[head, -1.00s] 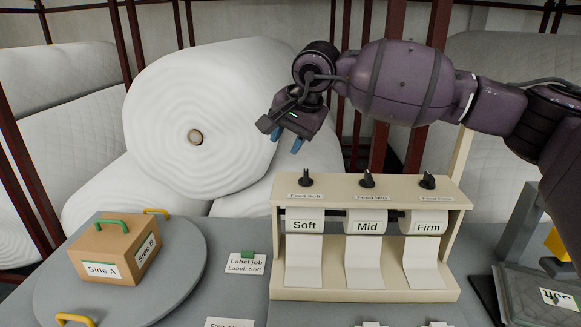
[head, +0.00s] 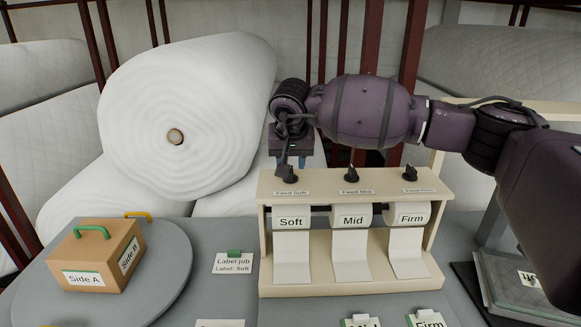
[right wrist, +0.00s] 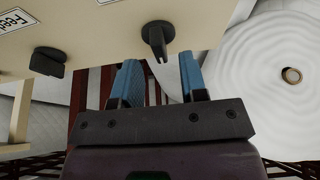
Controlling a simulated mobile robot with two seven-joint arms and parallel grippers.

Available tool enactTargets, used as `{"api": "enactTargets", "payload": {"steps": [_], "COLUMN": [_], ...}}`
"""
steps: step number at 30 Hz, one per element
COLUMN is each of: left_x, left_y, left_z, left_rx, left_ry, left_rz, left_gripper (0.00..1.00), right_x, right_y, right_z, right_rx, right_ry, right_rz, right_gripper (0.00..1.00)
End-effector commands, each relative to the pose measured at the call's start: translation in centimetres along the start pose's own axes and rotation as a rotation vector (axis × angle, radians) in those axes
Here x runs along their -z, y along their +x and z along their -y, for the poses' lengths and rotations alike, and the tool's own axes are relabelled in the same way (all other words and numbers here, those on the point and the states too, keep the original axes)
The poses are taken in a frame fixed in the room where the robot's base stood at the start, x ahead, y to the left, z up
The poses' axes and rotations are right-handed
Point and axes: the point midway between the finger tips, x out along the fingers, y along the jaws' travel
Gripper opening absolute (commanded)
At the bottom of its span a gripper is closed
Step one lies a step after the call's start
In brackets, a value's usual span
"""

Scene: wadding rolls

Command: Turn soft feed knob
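The soft feed knob (head: 286,174) is a small black knob on the left of the dispenser's top ledge, behind the "Feed Soft" label (head: 291,193). My right gripper (head: 293,162) is just above and behind it, pointing down. In the right wrist view the gripper's blue fingers (right wrist: 159,80) stand apart with nothing between them. The soft knob (right wrist: 157,38) lies just beyond the fingertips, roughly in line with the gap, apart from them. My left gripper is not in view.
The cream dispenser (head: 350,291) holds Soft, Mid and Firm label rolls. The mid knob (head: 351,173) and firm knob (head: 411,173) stand to the right. A "Side A" box (head: 95,256) sits on a grey turntable (head: 165,285). A large white roll (head: 190,105) stands behind.

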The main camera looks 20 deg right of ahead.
Motion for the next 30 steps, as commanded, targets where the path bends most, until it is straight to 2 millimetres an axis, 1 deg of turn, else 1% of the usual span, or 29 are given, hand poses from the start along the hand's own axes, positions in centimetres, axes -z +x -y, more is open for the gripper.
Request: {"api": "enactTargets", "payload": {"steps": [1, 3, 7, 12, 18, 20, 21, 26, 30], "left_x": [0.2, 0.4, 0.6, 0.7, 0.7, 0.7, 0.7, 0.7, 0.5], "left_y": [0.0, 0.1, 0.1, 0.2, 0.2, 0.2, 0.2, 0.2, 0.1], "left_z": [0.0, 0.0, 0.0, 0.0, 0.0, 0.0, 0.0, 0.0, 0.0], "left_rx": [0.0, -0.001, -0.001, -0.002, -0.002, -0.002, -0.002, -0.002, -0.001], "left_ry": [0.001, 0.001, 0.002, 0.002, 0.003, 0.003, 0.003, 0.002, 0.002], "left_rz": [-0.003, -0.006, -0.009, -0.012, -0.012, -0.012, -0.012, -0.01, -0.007], "left_gripper": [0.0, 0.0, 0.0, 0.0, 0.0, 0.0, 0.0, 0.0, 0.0], "right_x": [-0.1, 0.0, 0.0, 0.0, 0.0, 0.0, 0.0, 0.0, 0.0], "right_y": [0.8, 1.5, 2.5, 3.0, 3.0, 3.0, 3.0, 2.9, 2.9], "right_z": [0.0, 0.0, 0.0, 0.0, 0.0, 0.0, 0.0, 0.0, 0.0], "right_rx": [-0.001, 0.0, 0.0, 0.0, 0.0, 0.0, 0.0, 0.001, 0.0], "right_ry": [0.0, 0.001, 0.001, 0.001, 0.001, 0.001, 0.001, 0.001, 0.001], "right_rz": [0.003, 0.002, 0.001, 0.001, 0.001, 0.001, 0.001, 0.0, 0.0], "right_gripper": [0.39, 0.39, 0.39, 0.39, 0.39, 0.32, 0.26, 0.01, 0.0]}}
